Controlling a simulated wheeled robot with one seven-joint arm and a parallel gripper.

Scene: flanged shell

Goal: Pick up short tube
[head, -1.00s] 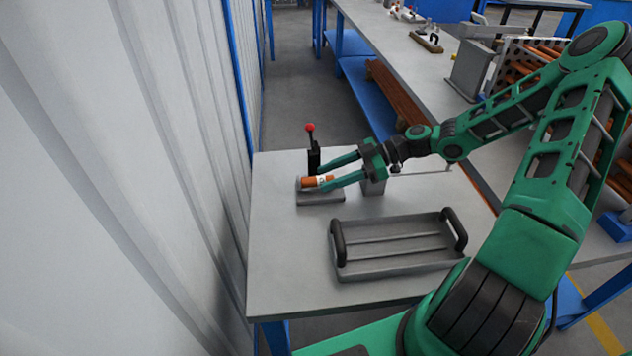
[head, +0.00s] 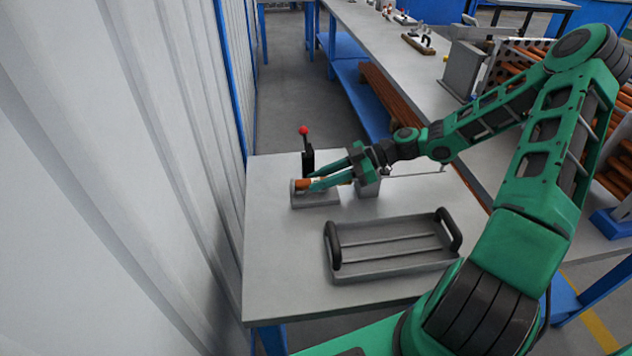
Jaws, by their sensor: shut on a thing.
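The short tube (head: 302,184) is orange-brown and lies on its side at a small grey fixture (head: 316,200) on the table. My green gripper (head: 314,181) reaches in from the right, with its fingers closed around the tube. Much of the tube is hidden by the fingers, and its left end shows past them. I cannot tell whether the tube still touches the fixture.
A black lever with a red knob (head: 303,131) stands upright just behind the fixture. A grey tray with black handles (head: 392,247) sits in front on the table (head: 275,270). A corrugated wall (head: 150,150) runs along the left. The table's front left is clear.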

